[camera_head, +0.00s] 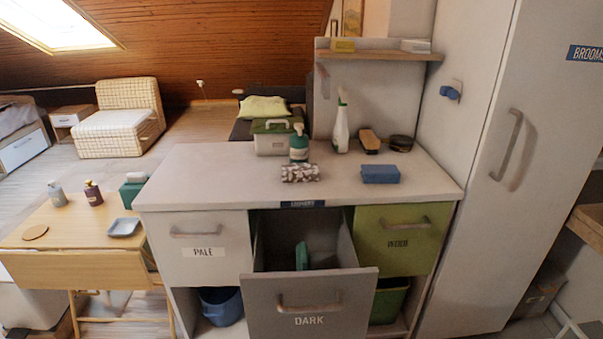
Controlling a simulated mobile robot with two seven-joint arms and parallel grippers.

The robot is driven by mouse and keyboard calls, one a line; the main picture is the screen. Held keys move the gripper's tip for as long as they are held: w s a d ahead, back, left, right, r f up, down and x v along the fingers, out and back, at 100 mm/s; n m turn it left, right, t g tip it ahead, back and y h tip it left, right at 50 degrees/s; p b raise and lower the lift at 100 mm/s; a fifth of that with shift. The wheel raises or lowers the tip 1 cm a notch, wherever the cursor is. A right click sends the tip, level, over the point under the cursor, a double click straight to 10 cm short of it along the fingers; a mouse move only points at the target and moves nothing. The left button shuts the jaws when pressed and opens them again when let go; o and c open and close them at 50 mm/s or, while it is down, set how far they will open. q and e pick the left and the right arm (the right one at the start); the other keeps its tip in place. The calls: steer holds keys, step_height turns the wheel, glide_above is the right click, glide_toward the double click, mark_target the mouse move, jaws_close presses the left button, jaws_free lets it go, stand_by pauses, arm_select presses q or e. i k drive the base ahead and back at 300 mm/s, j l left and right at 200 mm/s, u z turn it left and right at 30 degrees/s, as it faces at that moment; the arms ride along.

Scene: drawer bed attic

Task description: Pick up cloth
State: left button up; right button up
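Which item the task calls the cloth is not certain. A crumpled brown-and-white patterned cloth (300,173) lies on the counter top (225,178) near its front edge, above the open drawer. A blue folded cloth or sponge (380,174) lies to its right on the same top. A green item (302,256), perhaps fabric, is inside the open drawer marked DARK (350,298). A yellow-green cloth or pillow (263,107) lies farther back, behind the green-and-white box. Neither of my grippers is in view.
A teal pump bottle (299,146), white spray bottle (341,125), brush (370,141) and dark round tin (401,143) stand behind the cloths. The DARK drawer juts forward. PALE (205,268) and green (390,252) fronts are shut. A wooden table (75,230) stands left, a tall cabinet (480,200) right.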

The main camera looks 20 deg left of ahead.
mark_target(303, 172)
steer(key=j+z, duration=0.5)
steer(key=j, duration=0.95)
